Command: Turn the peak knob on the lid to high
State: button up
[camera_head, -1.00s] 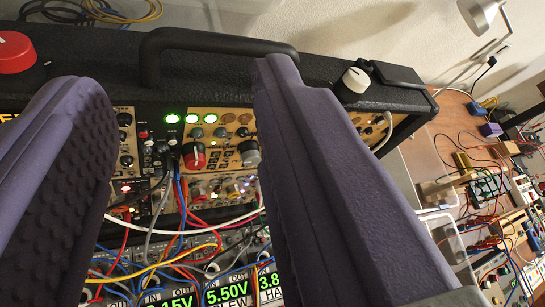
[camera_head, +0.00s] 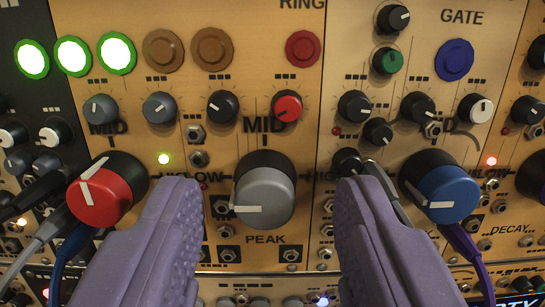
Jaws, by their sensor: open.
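The peak knob (camera_head: 265,190) is a large grey cap on a black base, in the middle of the view. "PEAK" is printed below it and "MID" above it. "LOW" is at its left and "HIGH" at its right, both partly hidden. Its white pointer line points left, toward the LOW side. It sits on a tan upright panel, not visibly on a lid. My gripper (camera_head: 269,190) is open and empty. Its purple fingers come from below, one on each side of the knob, with clear gaps to it.
A red-capped knob (camera_head: 99,196) stands just left of my left finger, and a blue-capped knob (camera_head: 447,194) just right of my right finger. Cables (camera_head: 50,235) hang at the lower left, and a purple cable (camera_head: 470,255) at the lower right. Small knobs and jacks crowd the panel.

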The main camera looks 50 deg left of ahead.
jog(key=shift+w+a, duration=0.25)
jog(key=shift+a, duration=0.1)
grip_shut()
